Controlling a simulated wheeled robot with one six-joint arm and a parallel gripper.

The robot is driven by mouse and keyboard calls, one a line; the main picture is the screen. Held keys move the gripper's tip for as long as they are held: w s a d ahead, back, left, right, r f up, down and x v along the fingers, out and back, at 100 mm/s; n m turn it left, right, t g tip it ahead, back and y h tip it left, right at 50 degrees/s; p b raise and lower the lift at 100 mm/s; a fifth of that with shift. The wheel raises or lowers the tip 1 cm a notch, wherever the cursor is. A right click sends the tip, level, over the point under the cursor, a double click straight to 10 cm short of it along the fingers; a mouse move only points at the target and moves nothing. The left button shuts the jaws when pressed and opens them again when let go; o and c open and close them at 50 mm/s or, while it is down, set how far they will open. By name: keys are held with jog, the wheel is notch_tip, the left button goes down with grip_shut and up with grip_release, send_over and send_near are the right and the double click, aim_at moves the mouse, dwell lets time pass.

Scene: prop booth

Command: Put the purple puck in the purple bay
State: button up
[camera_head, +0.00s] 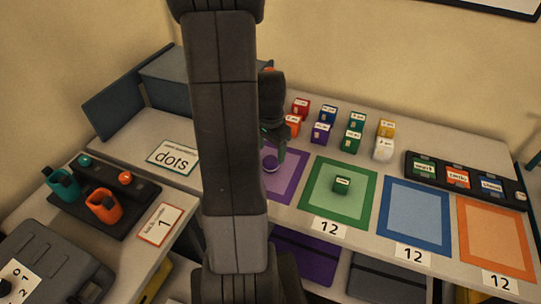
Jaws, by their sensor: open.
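A small round purple object, which looks like the purple puck (271,164), is in the purple bay (291,185), a purple-bordered square on the table. My arm hides the left part of this bay. My gripper (272,148) is open just above and around the puck's upper side, pointing down. Whether a finger touches the puck I cannot tell. A labelled purple block (320,133) stands in the group of blocks behind the bay.
A green bay (325,208) holds a dark green block (342,185). The blue bay (415,215) and orange bay (493,238) are empty. Several coloured blocks stand behind. A black tray (466,178) lies at right. A dark holder with teal and orange items (104,207) is at left.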

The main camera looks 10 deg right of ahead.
aim_at(270, 160)
notch_tip(270, 160, up, 8)
jog(key=shift+r, duration=0.2)
jog(key=shift+f, duration=0.1)
notch_tip(270, 160, down, 12)
jog(key=shift+r, duration=0.1)
jog(key=shift+w+r, duration=0.1)
jog(key=shift+r, duration=0.7)
jog(key=shift+f, duration=0.1)
